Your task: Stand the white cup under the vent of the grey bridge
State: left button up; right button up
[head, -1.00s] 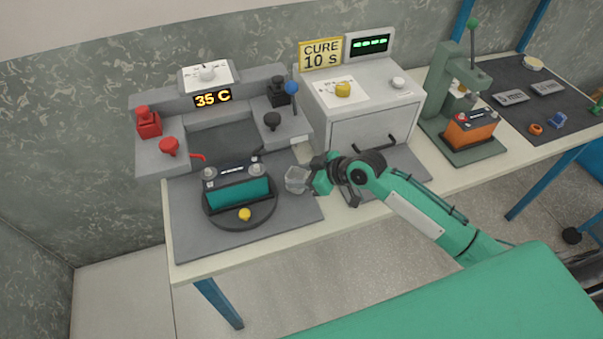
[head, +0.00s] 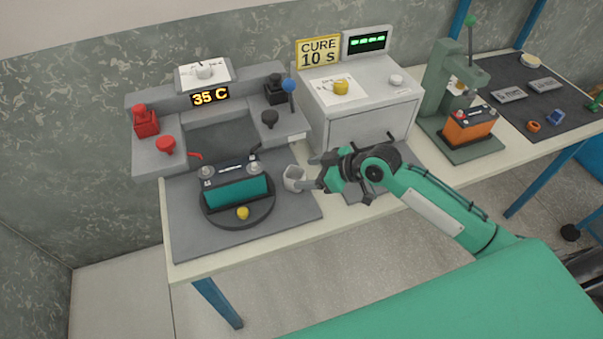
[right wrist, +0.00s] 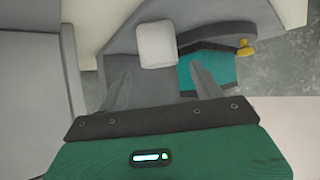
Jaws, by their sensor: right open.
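The white cup (head: 293,178) stands upright at the right edge of the dark grey mat, to the right of the teal battery. In the right wrist view the cup (right wrist: 156,44) lies just beyond the fingertips, about midway between them. My right gripper (head: 308,185) is open and empty, just right of the cup; its fingers also show in the right wrist view (right wrist: 160,80). The grey bridge (head: 240,82) with the "35 C" display stands behind the battery, left of the cup. I cannot make out its vent clearly. My left gripper is not in view.
The teal battery (head: 235,190) sits on a round dark turntable with a yellow knob (head: 243,213). A grey oven (head: 365,105) stands behind my right gripper. A green press (head: 447,95) with an orange battery (head: 470,126) is farther right. The mat's front left (head: 190,240) is clear.

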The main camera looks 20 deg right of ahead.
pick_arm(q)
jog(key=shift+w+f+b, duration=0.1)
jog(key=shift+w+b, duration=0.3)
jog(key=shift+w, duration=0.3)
pick_arm(e)
jog(key=v, duration=0.8)
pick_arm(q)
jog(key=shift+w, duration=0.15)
pick_arm(e)
jog(key=shift+s, duration=0.1)
